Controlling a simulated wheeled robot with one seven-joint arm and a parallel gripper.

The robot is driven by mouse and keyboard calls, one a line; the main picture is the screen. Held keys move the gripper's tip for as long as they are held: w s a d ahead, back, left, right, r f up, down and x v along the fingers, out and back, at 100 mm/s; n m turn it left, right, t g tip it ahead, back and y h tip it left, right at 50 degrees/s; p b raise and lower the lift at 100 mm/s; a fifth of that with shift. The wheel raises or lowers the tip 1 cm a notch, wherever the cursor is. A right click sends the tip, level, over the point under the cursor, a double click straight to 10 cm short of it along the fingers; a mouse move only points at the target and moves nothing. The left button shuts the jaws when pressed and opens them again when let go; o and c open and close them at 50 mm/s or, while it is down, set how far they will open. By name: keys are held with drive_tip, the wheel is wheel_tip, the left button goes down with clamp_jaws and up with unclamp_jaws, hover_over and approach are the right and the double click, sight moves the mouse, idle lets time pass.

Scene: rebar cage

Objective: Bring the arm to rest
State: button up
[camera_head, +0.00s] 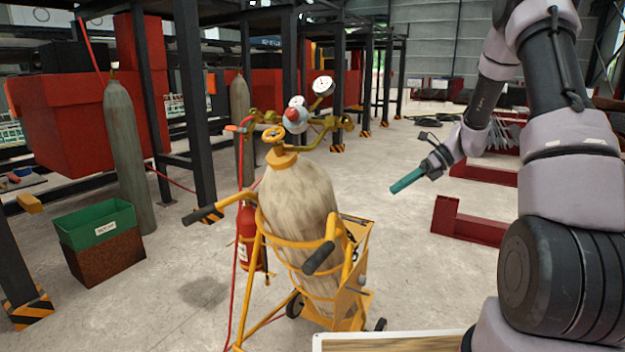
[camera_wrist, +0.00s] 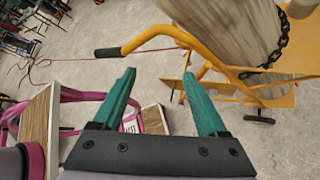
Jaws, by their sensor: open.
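My gripper (camera_head: 407,181) is raised in the air to the right of the yellow gas cylinder trolley (camera_head: 345,258) in the head view. In the wrist view my gripper (camera_wrist: 157,82) shows two green fingers spread apart with nothing between them. My arm reaches in from the right side of the head view, bent at the elbow. The trolley holds a worn beige gas cylinder (camera_head: 298,205) with gauges on top. In the wrist view the trolley's handle (camera_wrist: 160,38) and the cylinder (camera_wrist: 232,30) lie beyond the fingers, apart from them.
A green and brown bin (camera_head: 100,240), a grey cylinder (camera_head: 126,150) and a red extinguisher (camera_head: 247,240) stand to the left. Red steel beams (camera_head: 470,222) lie on the floor at right. A wood-topped surface (camera_head: 390,342) is at the bottom edge. Floor between trolley and beams is clear.

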drive_tip(key=s+a+r+n+t+h, duration=0.2)
drive_tip(key=s+r+n+h, duration=0.3)
drive_tip(key=s+r+n, duration=0.85)
drive_tip(key=s+d+r+n+t+h, duration=0.2)
drive_tip(key=s+r+n+t, duration=0.3)
drive_tip(key=s+r, duration=0.5)
drive_tip(key=shift+s+d+n+t+h, duration=0.15)
drive_tip(key=shift+s+n+t+h, duration=0.15)
drive_tip(key=shift+s+n+h, duration=0.95)
drive_tip(key=shift+s+m+y, duration=0.25)
drive_tip(key=shift+m+y, duration=0.05)
drive_tip(key=shift+y, duration=0.05)
